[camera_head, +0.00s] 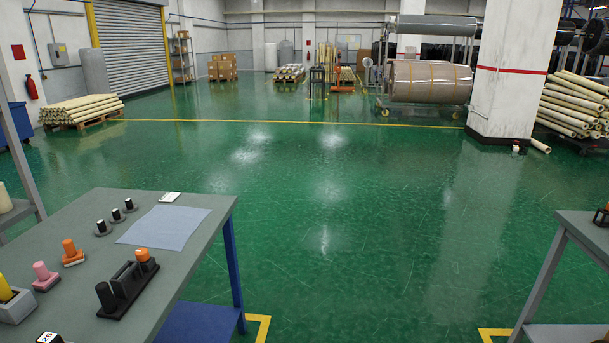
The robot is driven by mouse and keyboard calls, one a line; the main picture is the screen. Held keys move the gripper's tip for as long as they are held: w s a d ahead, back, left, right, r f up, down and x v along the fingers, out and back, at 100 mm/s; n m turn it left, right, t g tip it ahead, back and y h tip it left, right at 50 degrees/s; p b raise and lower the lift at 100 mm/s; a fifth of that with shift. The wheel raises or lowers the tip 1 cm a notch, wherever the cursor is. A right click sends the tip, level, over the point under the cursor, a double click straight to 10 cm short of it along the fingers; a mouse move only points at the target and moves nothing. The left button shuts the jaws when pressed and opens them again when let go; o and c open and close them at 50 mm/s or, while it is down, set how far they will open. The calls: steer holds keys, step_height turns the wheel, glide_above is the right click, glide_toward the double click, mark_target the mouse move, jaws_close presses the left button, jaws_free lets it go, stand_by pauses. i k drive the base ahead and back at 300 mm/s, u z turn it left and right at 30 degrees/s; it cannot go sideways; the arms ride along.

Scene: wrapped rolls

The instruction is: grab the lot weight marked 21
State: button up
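No weight with a readable 21 shows. On the grey table (190,232) at the left, a block with a white top (48,338) is cut off by the bottom edge; its dark number looks like 26, seen at a slant. Three small dark pieces with upright knobs stand in a row: a near one (102,228), a middle one (117,216) and a far one (130,206). I cannot read any marks on them. My gripper is not in view.
The table also holds an orange-handled piece (72,253), a pink-handled piece (45,277), a yellow-topped piece (14,304), a black holder (127,288), a blue-grey sheet (164,226) and a small white item (170,197). Another table (580,228) stands right. Green floor (350,240) between is clear.

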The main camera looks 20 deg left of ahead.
mark_target(129, 207)
steer(key=u, duration=0.3)
steer(key=i, duration=1.7)
steer(key=u, duration=1.2)
steer(key=i, duration=1.2)
steer(key=u, duration=1.75)
steer(key=i, duration=0.6)
steer(key=u, duration=0.3)
